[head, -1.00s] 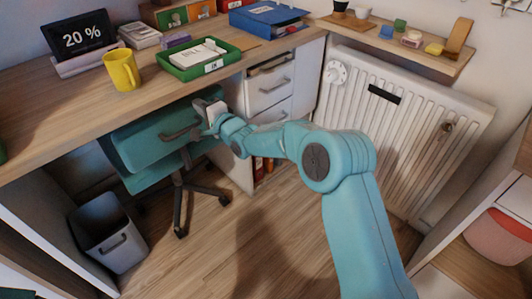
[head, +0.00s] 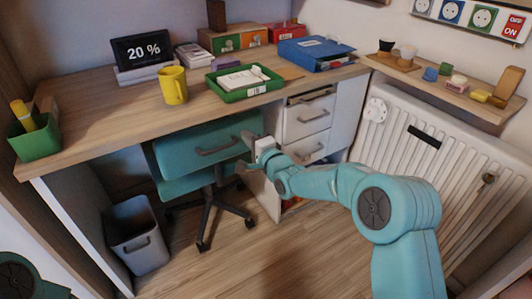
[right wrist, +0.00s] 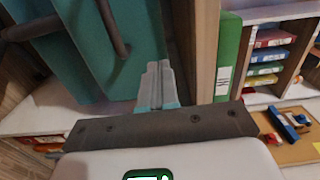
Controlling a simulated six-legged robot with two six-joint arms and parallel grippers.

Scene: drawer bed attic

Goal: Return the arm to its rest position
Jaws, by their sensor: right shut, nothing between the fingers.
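My right arm (head: 398,215) reaches in from the lower right of the head view. Its gripper (head: 246,143) is beside the right end of a teal drawer front (head: 180,153) under the desk. In the right wrist view, the gripper's two fingers (right wrist: 158,85) are together with nothing between them. The teal front (right wrist: 105,45) with its dark handle (right wrist: 112,28) is left of the fingers there. I cannot tell whether the gripper touches the drawer. Part of my left arm shows at the lower left of the head view, but its gripper is not in view.
The desk (head: 115,118) holds a yellow mug (head: 172,86), a green tray (head: 226,91) and a blue binder (head: 310,50). A chair (head: 205,205) and a grey bin (head: 138,236) stand below. A white drawer unit (head: 305,122) and radiator (head: 455,155) are to the right.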

